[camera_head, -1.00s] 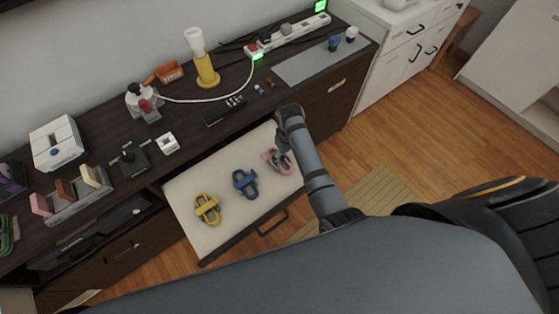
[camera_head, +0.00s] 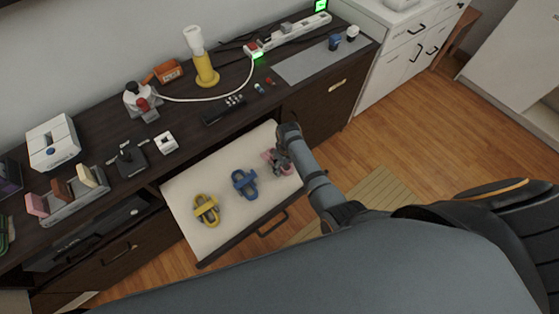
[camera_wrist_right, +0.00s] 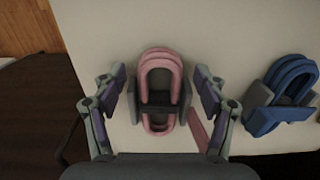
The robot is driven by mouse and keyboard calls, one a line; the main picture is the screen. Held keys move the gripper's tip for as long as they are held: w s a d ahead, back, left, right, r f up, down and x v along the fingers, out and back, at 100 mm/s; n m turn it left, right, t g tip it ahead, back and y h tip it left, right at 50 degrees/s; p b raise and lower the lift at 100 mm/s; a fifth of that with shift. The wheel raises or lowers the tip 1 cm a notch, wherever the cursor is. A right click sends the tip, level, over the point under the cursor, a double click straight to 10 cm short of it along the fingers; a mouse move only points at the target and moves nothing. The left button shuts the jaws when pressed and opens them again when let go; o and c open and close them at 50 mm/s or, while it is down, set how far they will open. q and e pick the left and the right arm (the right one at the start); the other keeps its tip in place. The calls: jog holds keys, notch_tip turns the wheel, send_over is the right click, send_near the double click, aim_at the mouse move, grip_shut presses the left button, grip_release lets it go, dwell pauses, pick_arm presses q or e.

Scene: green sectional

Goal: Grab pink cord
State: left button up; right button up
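The pink cord (camera_wrist_right: 161,64) is a coiled bundle with a dark band round its middle, lying in the open drawer (camera_head: 219,226). In the head view the pink cord (camera_head: 268,158) is at the drawer's right end, partly hidden by my right gripper (camera_head: 281,164). In the right wrist view my right gripper (camera_wrist_right: 161,92) is open, with one finger on each side of the cord and gaps between. A blue cord (camera_head: 245,184) and a yellow cord (camera_head: 206,210) lie to its left in the drawer. My left gripper is not in view.
The dark cabinet top (camera_head: 215,136) behind the drawer holds a yellow lamp (camera_head: 206,76), a power strip (camera_head: 290,36), a white box (camera_head: 52,143) and small items. The blue cord (camera_wrist_right: 285,98) lies close to the right finger in the wrist view. Bare drawer floor surrounds the cords.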

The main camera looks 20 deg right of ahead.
jog(key=c, duration=1.1)
notch_tip(320, 180, up, 10)
jog(key=shift+p, duration=0.9)
